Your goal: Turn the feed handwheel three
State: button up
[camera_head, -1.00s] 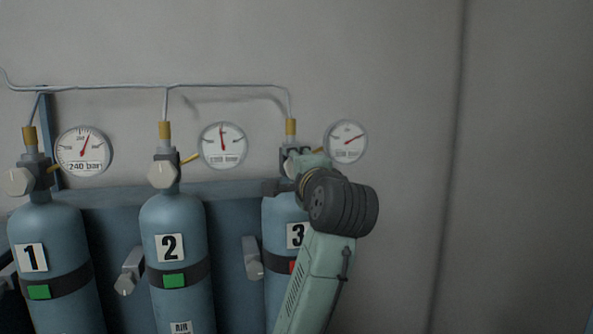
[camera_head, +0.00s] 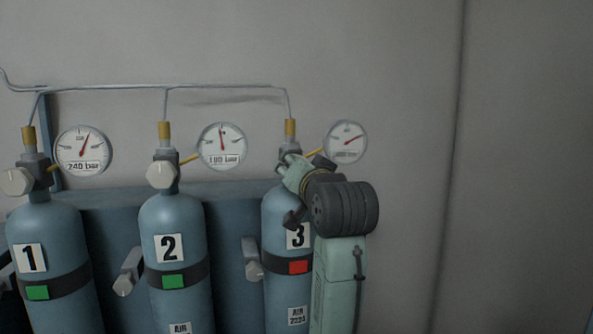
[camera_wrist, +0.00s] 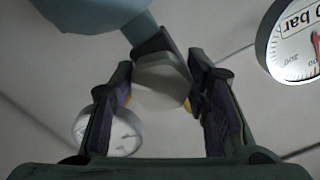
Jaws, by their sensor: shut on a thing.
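Cylinder 3 (camera_head: 280,220) is a blue bottle with a red tag (camera_head: 299,267), partly behind my arm. Its handwheel is hidden in the head view by my gripper (camera_head: 306,192). In the wrist view the handwheel is a pale faceted knob (camera_wrist: 162,82) on a dark valve body. It sits between the two fingers of my gripper (camera_wrist: 160,92), which are shut on it. The gauge (camera_head: 346,142) of cylinder 3 is at the upper right, its label unreadable.
Cylinder 2 (camera_head: 170,225) and cylinder 1 (camera_head: 45,225) stand to the left with green tags and pale handwheels. A thin pipe (camera_head: 225,87) runs above. Levers (camera_head: 253,260) stick out between bottles. The wall at right is clear.

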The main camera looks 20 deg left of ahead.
jog(key=n, duration=0.6)
jog(key=shift+d+n, duration=0.1)
jog(key=shift+n, duration=0.2)
jog(key=n, duration=0.3)
jog(key=shift+w+n, duration=0.1)
jog(key=shift+n, duration=0.2)
jog(key=n, duration=0.3)
jog(key=shift+d+n, duration=0.1)
jog(key=shift+n, duration=0.2)
jog(key=n, duration=0.3)
jog(key=shift+n, duration=0.3)
jog(key=n, duration=0.3)
jog(key=shift+w+n, duration=0.1)
jog(key=shift+n, duration=0.2)
jog(key=n, duration=0.3)
jog(key=shift+r+n, duration=0.15)
jog(key=shift+n, duration=1.75)
